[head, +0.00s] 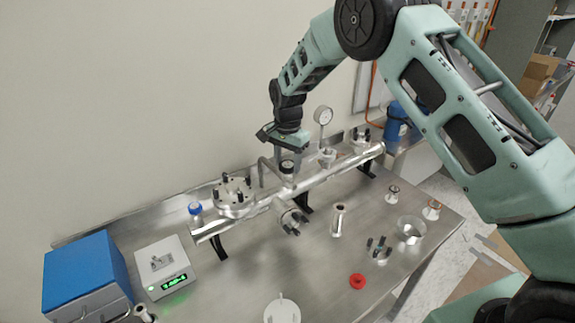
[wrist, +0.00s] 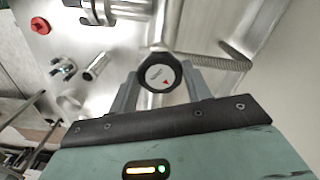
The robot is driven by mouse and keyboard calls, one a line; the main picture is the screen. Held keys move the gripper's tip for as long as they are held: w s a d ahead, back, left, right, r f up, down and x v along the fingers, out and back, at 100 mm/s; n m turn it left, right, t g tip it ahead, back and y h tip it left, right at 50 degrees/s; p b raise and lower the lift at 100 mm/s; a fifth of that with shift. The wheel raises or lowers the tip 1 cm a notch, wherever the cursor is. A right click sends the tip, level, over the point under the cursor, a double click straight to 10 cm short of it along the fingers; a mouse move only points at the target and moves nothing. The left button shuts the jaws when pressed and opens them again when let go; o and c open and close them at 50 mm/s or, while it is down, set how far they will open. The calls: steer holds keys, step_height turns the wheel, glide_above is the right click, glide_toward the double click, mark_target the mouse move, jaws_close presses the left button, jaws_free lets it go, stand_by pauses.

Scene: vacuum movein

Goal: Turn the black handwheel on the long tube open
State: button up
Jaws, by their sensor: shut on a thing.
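The long shiny metal tube (head: 330,176) runs slantwise across the steel table on black stands. A small black handwheel (head: 287,168) sits on top of it near its middle. In the wrist view, the handwheel (wrist: 160,73) has a white face with a red mark. My gripper (head: 288,154) comes down on it from above. In the wrist view, one finger lies on each side of the handwheel, and the gripper is shut on it. The stem under the handwheel is mostly hidden. The tube also shows behind it in the wrist view (wrist: 166,22).
A round flange (head: 233,196) with black knobs and a pressure gauge (head: 323,115) stand up from the tube. A scale (head: 165,264) and a blue box (head: 82,268) are at the left. A red ring (head: 357,281), a glass bowl (head: 411,229) and small fittings lie in front.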

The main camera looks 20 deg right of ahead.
steer(key=n+b, duration=0.1)
steer(key=n, duration=0.4)
steer(key=shift+n+b, duration=0.3)
steer(key=n, duration=0.5)
steer(key=shift+b, duration=0.4)
steer(key=n, duration=0.5)
steer(key=shift+d+r+n, duration=0.1)
steer(key=shift+n, duration=0.3)
steer(key=n, duration=1)
steer(key=shift+w+n+p, duration=0.1)
steer(key=shift+n+p, duration=0.3)
steer(key=n+p, duration=0.1)
steer(key=n, duration=0.4)
steer(key=shift+r+n, duration=0.1)
steer(key=shift+n, duration=0.2)
steer(key=n+p, duration=0.1)
steer(key=n, duration=0.4)
steer(key=n+p, duration=0.1)
steer(key=n, duration=0.4)
